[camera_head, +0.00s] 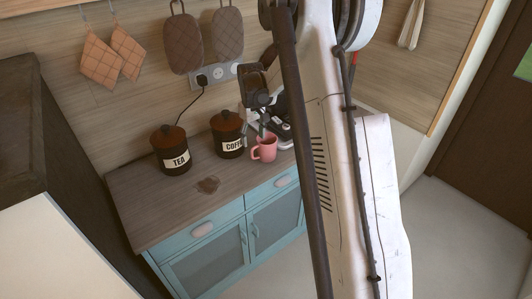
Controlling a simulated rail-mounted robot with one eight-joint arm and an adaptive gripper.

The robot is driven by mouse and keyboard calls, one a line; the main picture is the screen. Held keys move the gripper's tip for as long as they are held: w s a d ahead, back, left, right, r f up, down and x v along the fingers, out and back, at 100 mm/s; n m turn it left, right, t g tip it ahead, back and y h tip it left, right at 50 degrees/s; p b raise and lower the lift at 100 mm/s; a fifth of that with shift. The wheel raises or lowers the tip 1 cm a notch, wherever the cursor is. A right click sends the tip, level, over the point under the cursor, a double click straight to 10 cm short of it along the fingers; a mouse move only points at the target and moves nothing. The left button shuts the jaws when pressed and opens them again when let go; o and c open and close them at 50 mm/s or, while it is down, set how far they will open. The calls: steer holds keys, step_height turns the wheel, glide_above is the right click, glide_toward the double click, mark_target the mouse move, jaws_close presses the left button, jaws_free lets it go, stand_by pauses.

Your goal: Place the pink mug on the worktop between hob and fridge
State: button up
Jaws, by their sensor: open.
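The pink mug (264,149) stands upright on the wooden worktop (155,214) of the blue cabinet, right of the coffee canister. Its handle points left. My gripper (265,128) is open, with its fingers just above and behind the mug's rim. I cannot tell whether a finger touches the mug. My arm hides the right end of the worktop. No hob can be made out. A tall dark-sided unit with a white front (60,245), perhaps the fridge, stands left of the worktop.
A tea canister (172,150) and a coffee canister (228,134) stand at the back of the worktop, close to the mug. Oven mitts (112,55) and quilted pads (205,38) hang on the wall above.

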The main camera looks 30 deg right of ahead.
mark_target(254, 149)
steer(key=shift+w+d+f+b, duration=0.15)
steer(key=shift+f+b, duration=0.2)
steer(key=shift+f, duration=1.35)
steer(key=shift+s+d+f+b, duration=0.1)
steer(key=shift+f+b, duration=0.2)
steer(key=shift+f, duration=1.35)
jaws_close()
